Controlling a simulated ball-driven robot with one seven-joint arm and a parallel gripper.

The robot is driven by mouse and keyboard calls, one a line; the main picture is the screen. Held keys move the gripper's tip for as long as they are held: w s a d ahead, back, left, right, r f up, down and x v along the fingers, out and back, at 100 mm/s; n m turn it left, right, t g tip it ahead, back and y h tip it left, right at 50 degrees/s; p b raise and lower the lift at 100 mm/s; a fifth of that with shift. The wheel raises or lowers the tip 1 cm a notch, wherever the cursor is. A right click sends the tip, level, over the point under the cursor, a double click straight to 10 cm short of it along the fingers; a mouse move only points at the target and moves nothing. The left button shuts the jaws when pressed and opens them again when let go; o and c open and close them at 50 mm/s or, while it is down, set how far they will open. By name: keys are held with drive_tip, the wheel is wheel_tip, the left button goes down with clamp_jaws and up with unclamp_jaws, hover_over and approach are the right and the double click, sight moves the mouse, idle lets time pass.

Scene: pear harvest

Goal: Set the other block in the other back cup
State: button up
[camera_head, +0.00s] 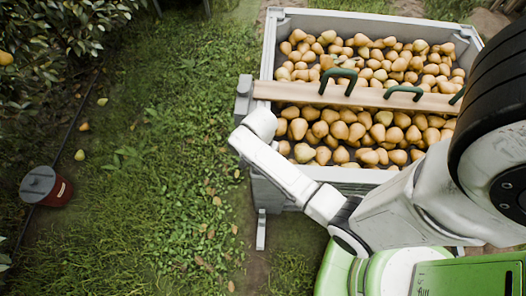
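A grey block-shaped piece (243,98) stands at the left end of a wooden plank (285,92), at the outer left side of the pear bin. I cannot tell whether it is a block, a cup or both. No other block or cup can be made out. My white arm reaches from the lower right to the bin's left side, with its rounded joint just below the grey piece. My gripper is not visible, and I cannot tell what it holds.
A grey bin (365,20) full of pears (385,65) fills the upper right. The plank lies across it and carries green handles (338,76). A dark red bucket (55,195) with a grey top stands at far left. Open grass (160,180) lies between, with a few fallen pears.

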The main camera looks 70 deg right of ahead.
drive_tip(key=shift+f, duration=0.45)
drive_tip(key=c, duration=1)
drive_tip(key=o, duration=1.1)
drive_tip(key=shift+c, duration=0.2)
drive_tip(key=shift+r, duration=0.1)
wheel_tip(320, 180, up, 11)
drive_tip(key=p, duration=0.1)
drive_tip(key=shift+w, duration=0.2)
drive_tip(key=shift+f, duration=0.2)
